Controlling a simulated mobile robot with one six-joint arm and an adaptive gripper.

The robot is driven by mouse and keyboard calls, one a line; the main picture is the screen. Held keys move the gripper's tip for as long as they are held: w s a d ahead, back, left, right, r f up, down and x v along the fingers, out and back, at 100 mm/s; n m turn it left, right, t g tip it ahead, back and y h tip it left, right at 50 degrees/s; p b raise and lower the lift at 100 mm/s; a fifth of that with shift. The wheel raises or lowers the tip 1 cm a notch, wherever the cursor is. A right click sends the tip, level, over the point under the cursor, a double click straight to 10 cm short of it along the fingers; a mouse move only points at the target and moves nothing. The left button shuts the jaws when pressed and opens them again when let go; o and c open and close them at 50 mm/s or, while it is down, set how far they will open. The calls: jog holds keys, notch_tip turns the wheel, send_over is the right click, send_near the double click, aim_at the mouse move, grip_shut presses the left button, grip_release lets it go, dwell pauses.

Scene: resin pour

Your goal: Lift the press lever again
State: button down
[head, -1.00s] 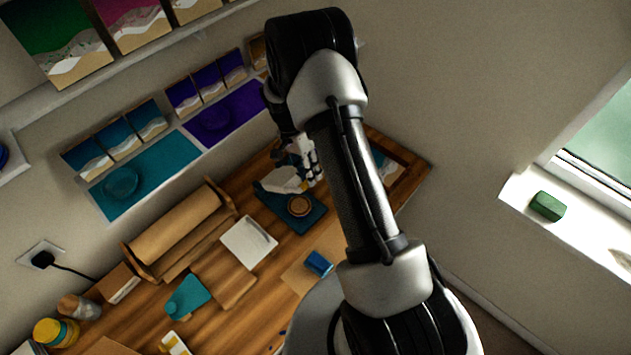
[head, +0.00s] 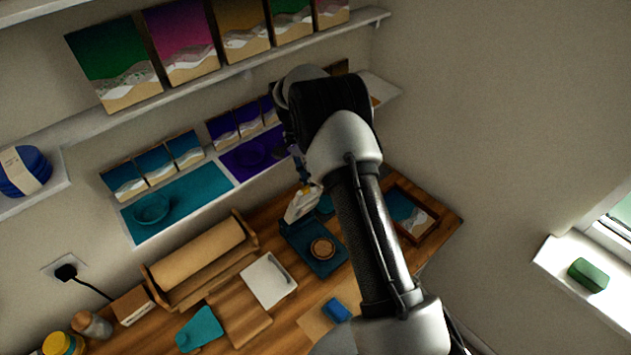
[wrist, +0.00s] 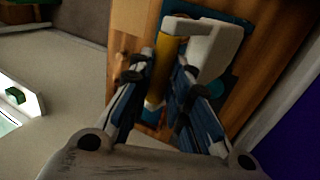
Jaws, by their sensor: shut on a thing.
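The press has a teal base (head: 297,243) with a round wooden-coloured disc (head: 322,248) on it, in the head view. Its white lever (head: 297,208) stands steeply raised at the back of the base. In the wrist view the lever (wrist: 212,45) is a white frame with a yellow grip bar (wrist: 168,62). My gripper (wrist: 166,75) is shut on the yellow bar, one finger on each side. My arm hides much of the gripper in the head view.
A framed seascape (head: 412,215) lies right of the press. A white tray (head: 268,281), a blue block (head: 337,309) and a paper roll (head: 200,262) lie in front and left. A shelf (head: 240,75) with several pictures hangs above.

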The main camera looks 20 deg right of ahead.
jog(key=shift+w+a, duration=0.35)
jog(key=shift+w, duration=0.2)
jog(key=c, duration=1.9)
grip_release()
jog(key=shift+f, duration=0.1)
jog(key=o, duration=0.3)
jog(key=shift+w+a+f, duration=0.1)
jog(key=shift+w, duration=0.3)
jog(key=shift+o, duration=0.6)
jog(key=shift+s, duration=0.1)
